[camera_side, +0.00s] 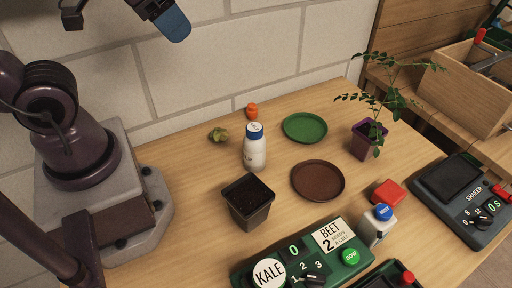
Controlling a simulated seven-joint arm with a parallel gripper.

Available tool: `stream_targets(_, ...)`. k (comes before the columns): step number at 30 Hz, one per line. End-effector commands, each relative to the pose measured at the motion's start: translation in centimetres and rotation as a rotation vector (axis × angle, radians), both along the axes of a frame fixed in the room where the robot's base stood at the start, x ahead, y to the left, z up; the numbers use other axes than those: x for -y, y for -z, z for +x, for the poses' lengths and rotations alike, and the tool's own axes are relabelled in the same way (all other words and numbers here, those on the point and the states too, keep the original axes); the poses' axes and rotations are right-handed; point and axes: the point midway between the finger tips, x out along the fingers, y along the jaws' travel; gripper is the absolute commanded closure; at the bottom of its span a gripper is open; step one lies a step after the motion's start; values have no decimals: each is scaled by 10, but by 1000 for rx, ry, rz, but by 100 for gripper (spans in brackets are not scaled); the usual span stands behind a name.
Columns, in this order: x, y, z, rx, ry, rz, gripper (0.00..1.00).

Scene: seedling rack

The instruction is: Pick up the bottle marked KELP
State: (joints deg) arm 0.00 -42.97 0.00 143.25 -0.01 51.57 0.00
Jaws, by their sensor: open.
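A white bottle (255,155) with a blue cap stands upright near the middle of the table. Its label is too small to read, so I cannot tell if it says KELP. My gripper (122,20) is at the top left, high above the table and partly cut off by the frame edge. It is open, with nothing seen between its fingers, and well apart from the bottle.
A black soil pot (249,208) stands close in front of the bottle. A brown saucer (318,181), green saucer (305,128), orange item (252,111) and greenish lump (218,135) lie around it. A green seeder panel (300,262) is in front; a potted plant (367,143) stands right.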

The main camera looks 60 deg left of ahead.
Motion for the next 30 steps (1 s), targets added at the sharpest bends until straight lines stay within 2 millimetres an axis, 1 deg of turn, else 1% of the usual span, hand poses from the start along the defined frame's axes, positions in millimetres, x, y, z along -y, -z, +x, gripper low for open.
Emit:
stream_targets(1,0,0,0,0,0,0,57)
stream_targets(2,0,0,0,0,0,0,51)
stream_targets(3,0,0,0,0,0,0,41)
stream_targets(5,0,0,0,0,0,0,28)
stream_targets(13,0,0,0,0,2,0,27)
stream_targets(17,13,5,1,-25,67,-2,27)
stream_targets(20,30,20,5,-108,158,-20,27)
stream_targets(22,40,35,10,-183,226,-19,27)
stream_targets(24,50,53,16,-259,241,-12,27)
stream_targets(26,56,68,23,-315,213,0,27)
stream_targets(29,64,95,34,-381,105,45,27)
stream_targets(30,66,106,40,-391,42,71,27)
